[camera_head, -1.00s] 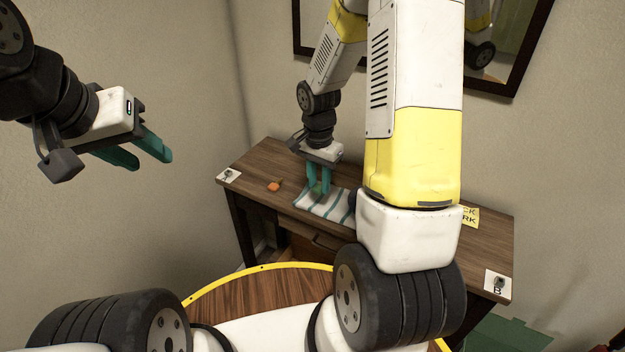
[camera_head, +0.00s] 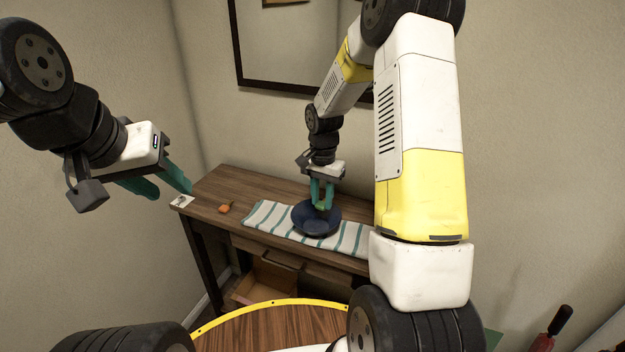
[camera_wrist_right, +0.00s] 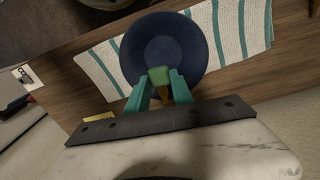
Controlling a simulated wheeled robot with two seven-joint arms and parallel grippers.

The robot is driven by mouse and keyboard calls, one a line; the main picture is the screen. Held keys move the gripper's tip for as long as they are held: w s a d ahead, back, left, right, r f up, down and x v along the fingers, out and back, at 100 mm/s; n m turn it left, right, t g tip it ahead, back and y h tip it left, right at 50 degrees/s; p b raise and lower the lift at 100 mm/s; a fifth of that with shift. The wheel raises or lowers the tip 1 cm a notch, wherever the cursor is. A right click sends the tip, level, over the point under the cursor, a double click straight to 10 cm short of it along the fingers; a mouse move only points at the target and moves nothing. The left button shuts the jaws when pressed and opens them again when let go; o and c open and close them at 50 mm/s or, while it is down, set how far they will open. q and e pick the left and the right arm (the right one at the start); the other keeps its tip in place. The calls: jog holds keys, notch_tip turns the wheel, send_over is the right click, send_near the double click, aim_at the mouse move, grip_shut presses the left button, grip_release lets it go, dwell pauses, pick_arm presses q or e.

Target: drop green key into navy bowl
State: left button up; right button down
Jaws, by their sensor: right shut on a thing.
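The navy bowl (camera_head: 309,222) stands upright on a striped cloth on the desk; it also shows in the right wrist view (camera_wrist_right: 160,40). My right gripper (camera_head: 321,200) is shut on the green key (camera_wrist_right: 158,75), with the key's green head between its fingertips. In the head view the key (camera_head: 321,206) shows small, over the bowl. The wrist view shows the gripper and key over the bowl's near part; the exact height above it is hard to tell. My left gripper (camera_head: 165,190) is at the left, away from the desk, with its fingers apart and nothing between them.
The white and teal striped cloth (camera_head: 266,216) lies under the bowl. An orange object (camera_head: 226,208) and a white card (camera_head: 182,201) lie at the desk's left end. A framed mirror hangs behind.

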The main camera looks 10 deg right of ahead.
jog(key=shift+f, duration=0.8)
jog(key=c, duration=1)
grip_release()
jog(key=shift+c, duration=0.2)
